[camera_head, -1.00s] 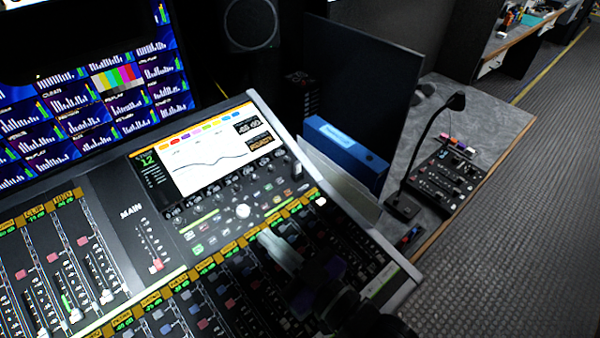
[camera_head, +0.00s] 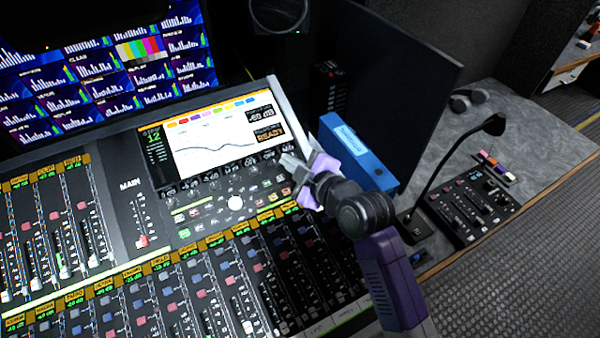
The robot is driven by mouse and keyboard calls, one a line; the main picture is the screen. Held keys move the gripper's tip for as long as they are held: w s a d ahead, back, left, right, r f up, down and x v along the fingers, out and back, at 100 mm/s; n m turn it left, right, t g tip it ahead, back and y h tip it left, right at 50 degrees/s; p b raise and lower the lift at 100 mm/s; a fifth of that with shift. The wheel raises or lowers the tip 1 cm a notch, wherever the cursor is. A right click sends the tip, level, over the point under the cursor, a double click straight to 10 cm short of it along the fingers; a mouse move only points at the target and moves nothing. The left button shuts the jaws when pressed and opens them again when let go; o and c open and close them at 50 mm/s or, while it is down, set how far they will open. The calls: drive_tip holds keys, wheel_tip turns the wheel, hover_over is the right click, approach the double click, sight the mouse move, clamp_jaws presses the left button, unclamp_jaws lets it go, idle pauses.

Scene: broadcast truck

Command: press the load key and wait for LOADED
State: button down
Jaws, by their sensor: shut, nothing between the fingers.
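The mixing console (camera_head: 110,200) fills the left and middle of the view. Its tilted screen (camera_head: 210,138) shows a curve, and a box at the right side of the screen reads READY (camera_head: 268,133) in orange. Below the screen is a panel of small coloured keys (camera_head: 205,208) around a white round knob (camera_head: 235,202). The key labels are too small to read, so I cannot tell which one is the load key. My gripper (camera_head: 290,166) is shut and empty, over the right end of the key panel. It hides part of the panel there; I cannot tell whether it touches.
Faders (camera_head: 200,290) cover the console front. A blue binder (camera_head: 358,152) stands close behind my gripper, before a dark panel (camera_head: 390,85). To the right are a gooseneck microphone (camera_head: 493,125), a small control box (camera_head: 470,208) and headphones (camera_head: 470,98) on the grey desk.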

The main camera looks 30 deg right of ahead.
sight(280, 178)
drive_tip(key=shift+s+f+n, duration=0.1)
drive_tip(key=shift+f+n, duration=0.2)
drive_tip(key=shift+n, duration=0.2)
drive_tip(key=w+f+b, duration=0.1)
drive_tip(key=f+b, duration=0.1)
drive_tip(key=w+f+b, duration=0.1)
drive_tip(key=f+b, duration=0.1)
drive_tip(key=f, duration=0.1)
drive_tip(key=w+f+b, duration=0.1)
drive_tip(key=f+b, duration=0.2)
drive_tip(key=shift+w, duration=0.2)
drive_tip(key=shift+f, duration=0.1)
idle(1.9)
drive_tip(key=shift+w+f+b, duration=0.2)
drive_tip(key=shift+f+b, duration=0.1)
drive_tip(key=shift+b, duration=0.15)
drive_tip(key=shift+w+f+b, duration=0.15)
drive_tip(key=shift+f+b, duration=0.25)
idle(0.6)
drive_tip(key=shift+r, duration=0.1)
drive_tip(key=shift+s+r+p, duration=0.35)
drive_tip(key=shift+r+p, duration=0.3)
drive_tip(key=shift+r, duration=0.15)
